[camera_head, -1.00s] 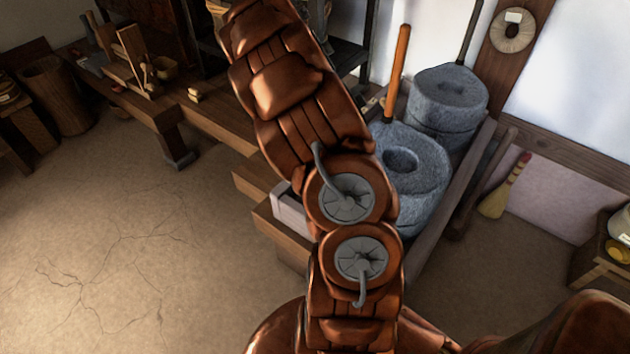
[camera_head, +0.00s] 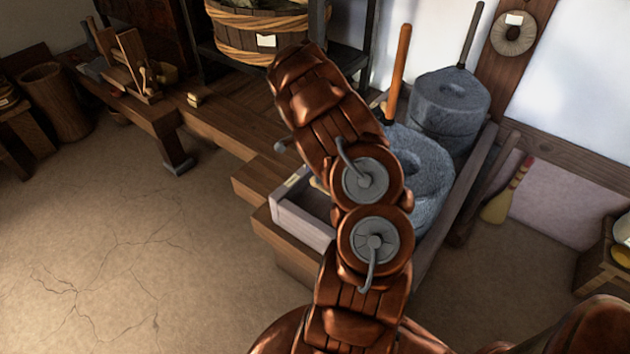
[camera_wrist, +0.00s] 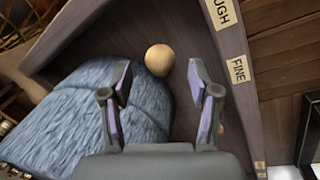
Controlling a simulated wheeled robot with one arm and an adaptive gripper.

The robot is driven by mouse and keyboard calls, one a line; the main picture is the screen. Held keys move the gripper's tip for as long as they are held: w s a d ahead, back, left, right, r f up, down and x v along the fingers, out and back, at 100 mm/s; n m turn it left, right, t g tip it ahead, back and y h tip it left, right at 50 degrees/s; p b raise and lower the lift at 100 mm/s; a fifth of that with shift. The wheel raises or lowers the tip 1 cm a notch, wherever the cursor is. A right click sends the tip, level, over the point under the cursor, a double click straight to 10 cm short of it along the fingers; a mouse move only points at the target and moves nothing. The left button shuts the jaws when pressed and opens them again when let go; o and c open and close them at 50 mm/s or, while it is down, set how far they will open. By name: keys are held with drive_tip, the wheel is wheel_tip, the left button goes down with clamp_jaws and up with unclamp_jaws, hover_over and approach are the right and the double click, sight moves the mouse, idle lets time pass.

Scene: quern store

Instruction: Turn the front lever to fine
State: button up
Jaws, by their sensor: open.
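In the wrist view my gripper (camera_wrist: 158,77) is open, with its two dark purple-padded fingers apart. A pale round wooden knob (camera_wrist: 159,60), apparently the lever's end, shows in the gap just beyond the fingertips; its shaft is not visible and I cannot tell whether a finger touches it. To its right, on the wooden edge, are a label ending in "UGH" (camera_wrist: 222,12) and a "FINE" label (camera_wrist: 238,70). The blue-grey front millstone (camera_wrist: 85,110) lies at left; it also shows in the head view (camera_head: 432,170).
A rear millstone (camera_head: 450,100) stands behind the front one, each with an upright handle, the front one's wooden (camera_head: 398,70). The wooden trough wall (camera_head: 303,222) surrounds the front stone. A broom (camera_head: 505,195) leans at right. The floor at left is clear.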

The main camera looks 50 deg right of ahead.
drive_tip(key=shift+s+a+f, duration=0.1)
drive_tip(key=shift+s+f, duration=0.1)
drive_tip(key=shift+f, duration=0.8)
drive_tip(key=shift+s+a+f, duration=0.1)
drive_tip(key=shift+s+f, duration=0.05)
drive_tip(key=shift+f, duration=0.85)
clamp_jaws()
